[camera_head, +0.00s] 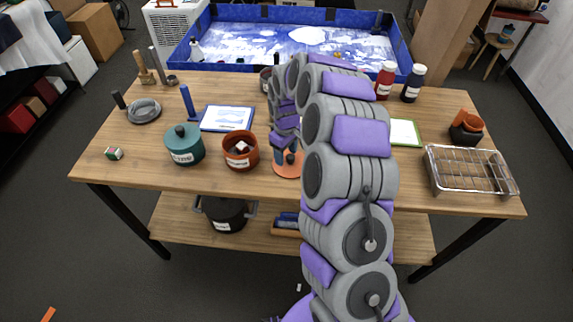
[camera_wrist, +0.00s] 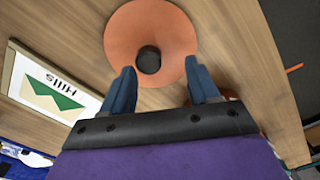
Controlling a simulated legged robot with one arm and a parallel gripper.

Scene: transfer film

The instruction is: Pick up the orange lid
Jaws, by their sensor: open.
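The orange lid (camera_head: 283,171) lies on the wooden table, right of an open orange pot (camera_head: 240,160), and my arm partly hides it. In the wrist view the lid (camera_wrist: 122,35) is a round orange disc with a dark knob (camera_wrist: 149,60) at its middle. My gripper (camera_wrist: 161,68) is open, with one blue finger on each side of the knob's line. Nothing is held. In the head view my gripper (camera_head: 285,153) is over the lid, and I cannot tell whether it touches.
A lidded teal pot (camera_head: 185,148) stands left of the orange pot. A framed picture (camera_head: 227,118) lies behind them. A wire rack (camera_head: 468,172) is at the right. Bottles (camera_head: 413,83) stand at the back right. The table's front left is mostly clear.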

